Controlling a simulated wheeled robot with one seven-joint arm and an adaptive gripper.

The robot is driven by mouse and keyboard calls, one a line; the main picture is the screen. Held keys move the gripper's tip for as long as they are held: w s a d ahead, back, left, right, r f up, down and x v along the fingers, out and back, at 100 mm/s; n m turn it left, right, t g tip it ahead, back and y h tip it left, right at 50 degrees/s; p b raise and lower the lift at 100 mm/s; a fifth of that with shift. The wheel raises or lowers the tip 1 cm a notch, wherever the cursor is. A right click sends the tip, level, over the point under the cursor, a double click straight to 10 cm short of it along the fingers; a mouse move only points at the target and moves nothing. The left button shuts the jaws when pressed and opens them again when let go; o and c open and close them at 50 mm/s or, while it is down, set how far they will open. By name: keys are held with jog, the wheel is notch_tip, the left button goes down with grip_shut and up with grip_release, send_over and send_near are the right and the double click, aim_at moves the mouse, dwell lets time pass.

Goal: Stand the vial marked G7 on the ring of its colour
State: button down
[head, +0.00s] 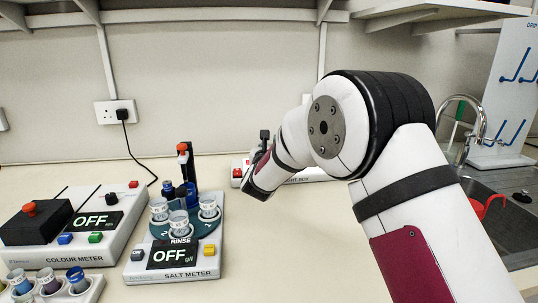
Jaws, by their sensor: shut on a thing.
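My arm reaches in from the right and its wrist points away over the back of the bench. My gripper's fingers, and anything between them, are hidden behind the wrist. No coloured ring for standing a vial on can be made out.
A salt meter (137,270), its display reading OFF, carries several labelled cups on a teal turntable. A colour meter (20,262), also OFF, stands left of it. A light box (312,175) sits partly behind my arm. A sink (508,225) is at right. The front middle bench is clear.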

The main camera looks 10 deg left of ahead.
jog(key=shift+w+a, duration=0.15)
jog(key=shift+w, duration=0.3)
jog(key=shift+w+f, duration=0.2)
jog(key=shift+f, duration=1.6)
jog(key=shift+f, duration=0.15)
jog(key=c, duration=1.8)
grip_release()
jog(key=shift+o, duration=0.2)
jog(key=shift+s, duration=0.1)
